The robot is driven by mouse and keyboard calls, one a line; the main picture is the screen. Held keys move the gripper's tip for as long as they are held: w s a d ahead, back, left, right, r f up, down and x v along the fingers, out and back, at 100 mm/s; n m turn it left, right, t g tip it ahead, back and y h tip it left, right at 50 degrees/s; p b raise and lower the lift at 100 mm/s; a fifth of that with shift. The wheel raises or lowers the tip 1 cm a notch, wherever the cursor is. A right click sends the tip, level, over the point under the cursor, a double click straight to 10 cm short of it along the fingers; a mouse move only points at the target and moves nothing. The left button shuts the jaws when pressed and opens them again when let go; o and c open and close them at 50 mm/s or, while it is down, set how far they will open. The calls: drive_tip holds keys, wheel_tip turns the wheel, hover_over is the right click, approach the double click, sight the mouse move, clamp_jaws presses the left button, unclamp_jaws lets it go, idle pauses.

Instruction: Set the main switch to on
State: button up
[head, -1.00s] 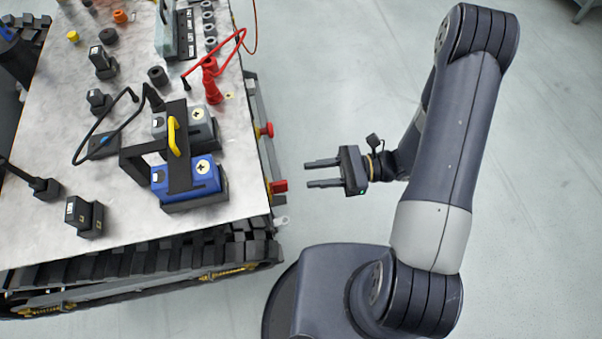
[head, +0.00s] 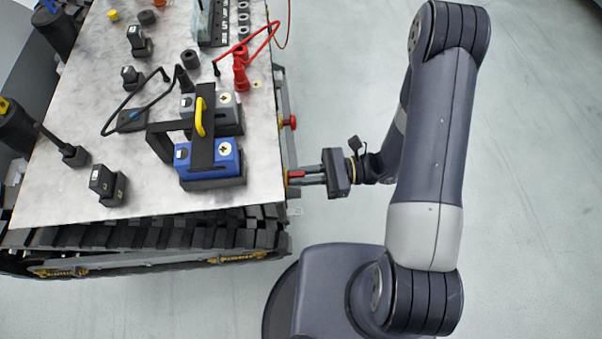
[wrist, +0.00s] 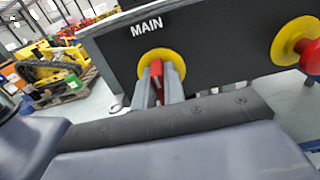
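The main switch is a red handle (wrist: 156,70) on a round yellow plate (wrist: 175,57), below the word MAIN on a dark panel, in the wrist view. In the head view its red part (head: 296,174) shows at the carrier's right side. My gripper (wrist: 160,90) has one finger on each side of the red handle, close against it, and appears shut on it. The fingers hide part of the handle, so its exact angle is hard to read. In the head view my gripper (head: 303,175) reaches left to the carrier's side.
A red knob (wrist: 310,55) on a yellow disc sits right of the switch, on the same panel. The carrier's top (head: 60,200) holds a blue block (head: 208,160), a black bracket with yellow handle, and red plugs (head: 241,72). Floor to the right is clear.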

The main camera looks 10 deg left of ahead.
clamp_jaws()
drive_tip(key=m+p, duration=0.2)
drive_tip(key=m, duration=0.2)
drive_tip(key=shift+w, duration=0.1)
drive_tip(key=m+p, duration=0.1)
drive_tip(key=m, duration=0.3)
drive_tip(key=shift+w+p, duration=0.15)
drive_tip(key=shift+p, duration=0.15)
drive_tip(key=m+p, duration=0.1)
drive_tip(key=m, duration=0.4)
drive_tip(key=shift+f, duration=0.15)
drive_tip(key=shift+w+f+m+p, duration=0.15)
drive_tip(key=shift+m+p, duration=0.55)
drive_tip(key=shift+m, duration=1.6)
drive_tip(key=shift+f, duration=0.1)
drive_tip(key=o, duration=0.5)
unclamp_jaws()
